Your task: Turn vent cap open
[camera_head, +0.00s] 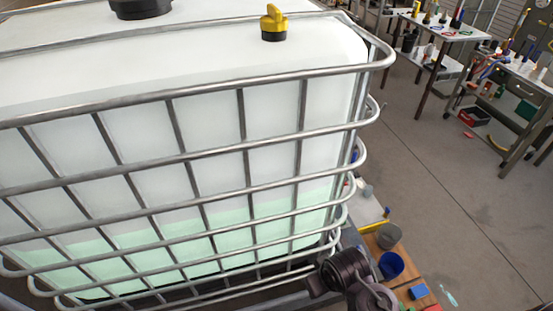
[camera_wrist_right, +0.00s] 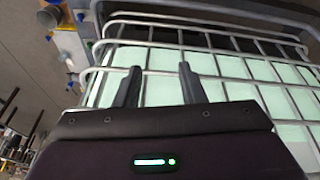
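The vent cap (camera_head: 273,22) is a yellow cap with a raised handle on a black base. It sits on top of the white caged tank (camera_head: 190,55), near the tank's back right corner in the head view. My right gripper (camera_wrist_right: 160,80) is open and empty in the right wrist view, its two dark fingers apart in front of the tank's bars. The vent cap is not in the right wrist view. Dark links of my arm show at the bottom of the head view, low beside the tank's right side. My left gripper is not in view.
Metal cage bars (camera_head: 200,155) surround the tank, which holds pale green liquid low down. A large black lid (camera_head: 140,8) is on the tank top. A blue container (camera_head: 391,264) stands right of the tank. Cluttered workbenches (camera_head: 450,30) stand farther right, with open floor between.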

